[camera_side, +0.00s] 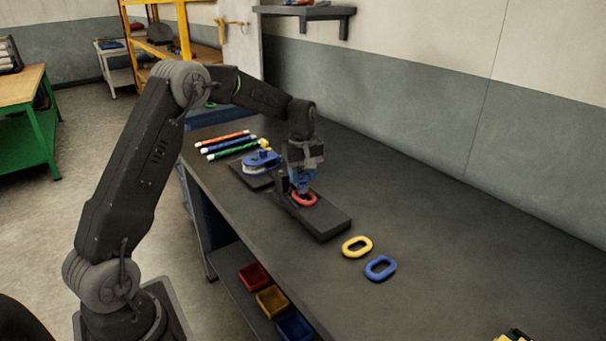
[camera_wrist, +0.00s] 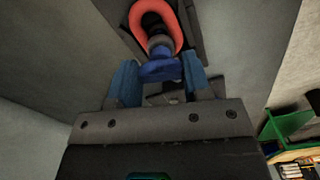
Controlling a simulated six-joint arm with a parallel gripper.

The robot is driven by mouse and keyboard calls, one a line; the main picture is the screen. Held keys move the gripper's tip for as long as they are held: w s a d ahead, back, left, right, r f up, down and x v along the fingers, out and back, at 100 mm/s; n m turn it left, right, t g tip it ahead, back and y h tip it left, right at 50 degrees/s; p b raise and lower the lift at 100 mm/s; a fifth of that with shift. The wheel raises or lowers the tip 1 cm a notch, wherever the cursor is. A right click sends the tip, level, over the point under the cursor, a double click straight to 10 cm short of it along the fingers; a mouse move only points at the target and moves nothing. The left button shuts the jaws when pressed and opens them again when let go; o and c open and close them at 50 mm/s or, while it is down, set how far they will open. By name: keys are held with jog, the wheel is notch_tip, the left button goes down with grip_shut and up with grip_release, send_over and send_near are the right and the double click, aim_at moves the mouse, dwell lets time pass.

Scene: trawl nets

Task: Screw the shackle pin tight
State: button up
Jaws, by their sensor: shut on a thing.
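My gripper (camera_side: 301,180) points down over a dark block (camera_side: 331,222) on the bench. In the wrist view its two blue fingers (camera_wrist: 159,82) are shut on a blue piece, which looks like the head of the shackle pin (camera_wrist: 160,70).
A yellow ring (camera_side: 357,247) and a blue ring (camera_side: 380,268) lie on the bench to the right. A blue tool with a pale underside (camera_side: 262,160) and several coloured rods (camera_side: 229,143) lie behind the gripper. The bench's right side is mostly clear.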

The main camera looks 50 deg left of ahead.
jog(key=m, duration=0.5)
jog(key=shift+s+m, duration=0.1)
jog(key=shift+m, duration=0.2)
jog(key=m, duration=0.6)
jog(key=shift+a+r, duration=0.1)
jog(key=shift+a, duration=0.05)
jog(key=m, duration=0.5)
jog(key=shift+a+m, duration=0.1)
jog(key=shift+m, duration=0.3)
jog(key=m, duration=0.5)
jog(key=shift+a+r, duration=0.1)
jog(key=m, duration=0.5)
jog(key=shift+m, duration=0.4)
jog(key=m, duration=0.5)
jog(key=shift+w+a, duration=0.1)
jog(key=shift+w, duration=0.15)
jog(key=m, duration=0.6)
jog(key=shift+w, duration=0.1)
jog(key=m, duration=0.5)
jog(key=shift+w, duration=0.1)
jog(key=shift+m, duration=0.3)
